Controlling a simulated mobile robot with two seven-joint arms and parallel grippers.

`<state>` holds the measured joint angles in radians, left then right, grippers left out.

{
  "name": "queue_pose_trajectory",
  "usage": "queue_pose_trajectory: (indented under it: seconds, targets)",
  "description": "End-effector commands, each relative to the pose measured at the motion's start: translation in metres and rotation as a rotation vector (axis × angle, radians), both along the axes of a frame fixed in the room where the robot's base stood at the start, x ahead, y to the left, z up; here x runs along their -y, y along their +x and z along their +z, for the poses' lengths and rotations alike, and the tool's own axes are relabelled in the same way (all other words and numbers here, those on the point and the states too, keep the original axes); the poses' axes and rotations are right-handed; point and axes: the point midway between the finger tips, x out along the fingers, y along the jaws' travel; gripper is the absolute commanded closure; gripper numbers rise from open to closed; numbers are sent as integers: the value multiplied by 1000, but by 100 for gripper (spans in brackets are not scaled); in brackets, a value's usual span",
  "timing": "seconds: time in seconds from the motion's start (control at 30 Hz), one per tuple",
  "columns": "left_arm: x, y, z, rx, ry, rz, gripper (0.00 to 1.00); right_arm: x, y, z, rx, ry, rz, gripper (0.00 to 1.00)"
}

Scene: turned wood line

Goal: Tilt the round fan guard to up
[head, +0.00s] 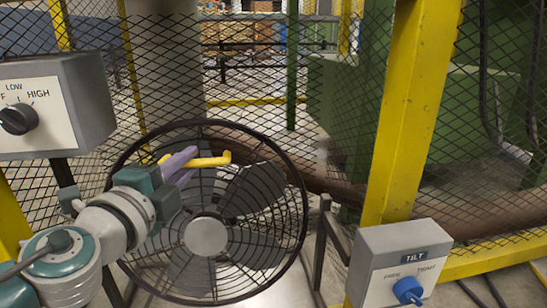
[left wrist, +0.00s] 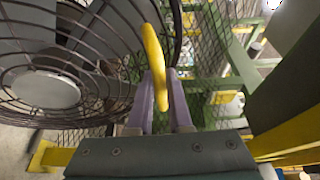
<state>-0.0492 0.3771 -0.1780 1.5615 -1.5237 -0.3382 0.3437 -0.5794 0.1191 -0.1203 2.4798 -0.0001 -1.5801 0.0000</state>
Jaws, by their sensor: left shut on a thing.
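The round fan guard (head: 262,240) is a black wire cage with a grey hub, standing in the middle of the head view. It also fills the left of the left wrist view (left wrist: 100,95). A yellow handle (head: 212,161) sits at its upper part and shows in the left wrist view (left wrist: 153,55). My left gripper (head: 183,160) has its purple fingers shut on the yellow handle, one on each side of it in the left wrist view (left wrist: 166,88). The gripper and arm hide the guard's left part. My right gripper is not in view.
A grey TILT box (head: 375,250) with a blue knob (head: 408,290), marked FREE and TIGHT, stands at lower right. A speed box (head: 85,95) with a black knob (head: 18,119) is at left. Behind the fan are mesh fencing, a yellow post (head: 405,110) and a brown pipe (head: 340,185).

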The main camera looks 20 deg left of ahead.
Motion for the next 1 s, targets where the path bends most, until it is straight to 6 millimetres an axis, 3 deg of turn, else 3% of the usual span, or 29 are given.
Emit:
queue_pose_trajectory:
  seconds: [0.4, 0.7, 0.97, 1.0]
  targets:
    - [0, 1, 1, 2, 0, -1, 100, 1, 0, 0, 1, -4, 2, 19]
    - [-20, 33, 10, 3, -1, 1, 100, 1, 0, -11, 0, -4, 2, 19]
    - [-21, 33, 11, 2, 1, 1, 100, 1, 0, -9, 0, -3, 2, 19]
    - [-21, 33, 11, 2, 0, 1, 82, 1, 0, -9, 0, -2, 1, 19]
